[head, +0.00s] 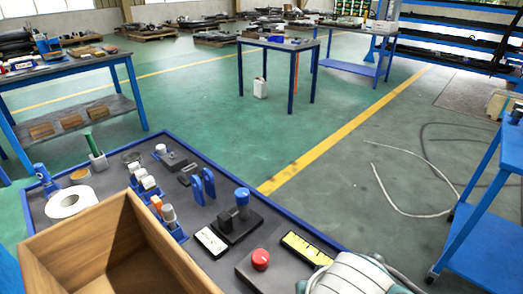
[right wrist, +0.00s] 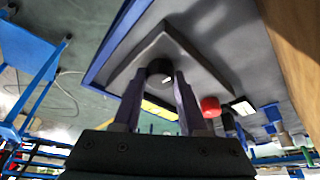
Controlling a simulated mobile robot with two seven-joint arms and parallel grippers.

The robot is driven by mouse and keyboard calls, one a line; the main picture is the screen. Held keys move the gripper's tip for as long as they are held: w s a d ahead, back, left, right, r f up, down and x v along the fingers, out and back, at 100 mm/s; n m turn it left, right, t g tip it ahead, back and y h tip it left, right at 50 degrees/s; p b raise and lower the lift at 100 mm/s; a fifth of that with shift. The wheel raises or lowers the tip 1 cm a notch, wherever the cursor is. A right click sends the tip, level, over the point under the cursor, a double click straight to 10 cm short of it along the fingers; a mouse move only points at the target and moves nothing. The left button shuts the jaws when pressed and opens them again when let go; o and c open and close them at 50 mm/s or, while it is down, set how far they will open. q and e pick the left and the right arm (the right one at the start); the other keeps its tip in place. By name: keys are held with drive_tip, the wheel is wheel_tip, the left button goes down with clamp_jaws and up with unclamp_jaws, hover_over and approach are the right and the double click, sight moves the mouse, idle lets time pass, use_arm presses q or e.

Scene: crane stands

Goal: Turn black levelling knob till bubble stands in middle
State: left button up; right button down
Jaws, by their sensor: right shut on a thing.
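The black knob (right wrist: 160,72) stands on a grey plate (right wrist: 172,48) in the right wrist view. My right gripper (right wrist: 160,78) has its two fingers on either side of the knob and is shut on it. In the head view my white right arm covers the knob and the gripper. A red knob (head: 260,259) sits on the same plate, and it also shows in the right wrist view (right wrist: 210,106). A yellow level strip with dark marks (head: 305,248) lies beside the plate; I cannot make out its bubble. My left gripper is not in view.
An open wooden box (head: 150,240) stands at the front of the blue-rimmed table (head: 210,165). A blue-topped knob on a black stand (head: 242,197), a white label block (head: 211,241) and a white roll (head: 70,203) stand around it. A blue cart (head: 480,215) is at right.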

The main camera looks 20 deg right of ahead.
drive_tip(key=shift+m, duration=0.3)
drive_tip(key=shift+c, duration=2.2)
unclamp_jaws()
drive_tip(key=shift+r, duration=0.1)
drive_tip(key=p+v, duration=0.4)
drive_tip(key=v, duration=0.5)
drive_tip(key=shift+a+r, duration=0.2)
drive_tip(key=shift+r, duration=0.15)
drive_tip(key=shift+s, duration=0.1)
